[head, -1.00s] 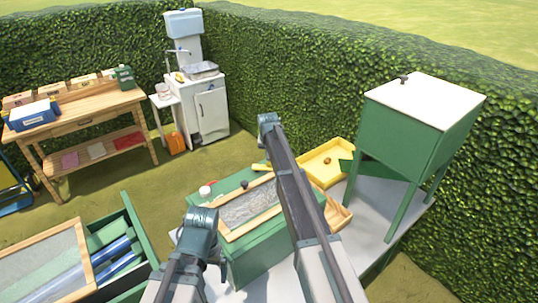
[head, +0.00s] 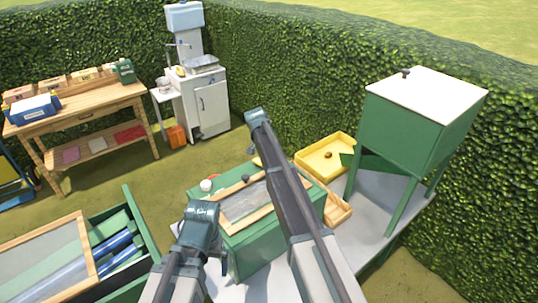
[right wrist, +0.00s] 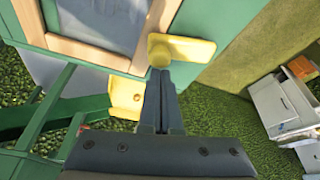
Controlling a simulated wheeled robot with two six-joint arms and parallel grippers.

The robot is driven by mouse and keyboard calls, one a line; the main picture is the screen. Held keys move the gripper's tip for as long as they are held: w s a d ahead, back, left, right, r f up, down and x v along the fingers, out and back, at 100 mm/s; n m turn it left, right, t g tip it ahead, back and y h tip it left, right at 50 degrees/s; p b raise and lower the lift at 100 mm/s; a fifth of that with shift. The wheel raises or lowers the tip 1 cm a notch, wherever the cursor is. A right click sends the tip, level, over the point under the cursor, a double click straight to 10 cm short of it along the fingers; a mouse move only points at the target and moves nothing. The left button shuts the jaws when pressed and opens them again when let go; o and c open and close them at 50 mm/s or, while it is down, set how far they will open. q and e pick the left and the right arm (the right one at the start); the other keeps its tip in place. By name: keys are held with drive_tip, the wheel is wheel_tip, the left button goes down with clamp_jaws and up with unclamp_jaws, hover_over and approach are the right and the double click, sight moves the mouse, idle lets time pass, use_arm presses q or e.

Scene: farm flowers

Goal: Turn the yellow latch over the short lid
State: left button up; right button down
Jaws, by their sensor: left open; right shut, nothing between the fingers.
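The green box (head: 262,250) has a short lid with a wooden frame (head: 236,225) around a grey panel. In the right wrist view the yellow latch (right wrist: 185,48) lies at the edge of the wooden lid frame (right wrist: 90,52), with its round knob facing me. My right gripper (right wrist: 162,118) is shut and empty, its fingertips close to the knob; I cannot tell if they touch.
A yellow tray (head: 310,168) and a wooden tray (head: 338,213) stand right of the box on the grey table (head: 365,232). A green cabinet on legs (head: 400,125) stands at the right. A green crate (head: 150,235) is at the left.

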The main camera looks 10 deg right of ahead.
drive_tip(key=shift+w+a, duration=0.5)
drive_tip(key=shift+w, duration=0.05)
drive_tip(key=shift+d, duration=0.1)
drive_tip(key=shift+w+d+r, duration=0.2)
drive_tip(key=shift+w+d, duration=0.15)
drive_tip(key=shift+w, duration=0.15)
drive_tip(key=shift+w+d+r+p, duration=0.2)
drive_tip(key=shift+w+d+p, duration=0.1)
drive_tip(key=shift+w+d, duration=0.15)
drive_tip(key=shift+w+d+r+p, duration=0.15)
drive_tip(key=shift+w+d+p, duration=0.2)
drive_tip(key=shift+w, duration=0.15)
drive_tip(key=p+v, duration=0.9)
drive_tip(key=v, duration=0.1)
drive_tip(key=shift+s+d, duration=0.2)
drive_tip(key=shift+s, duration=0.05)
drive_tip(key=shift+f, duration=0.1)
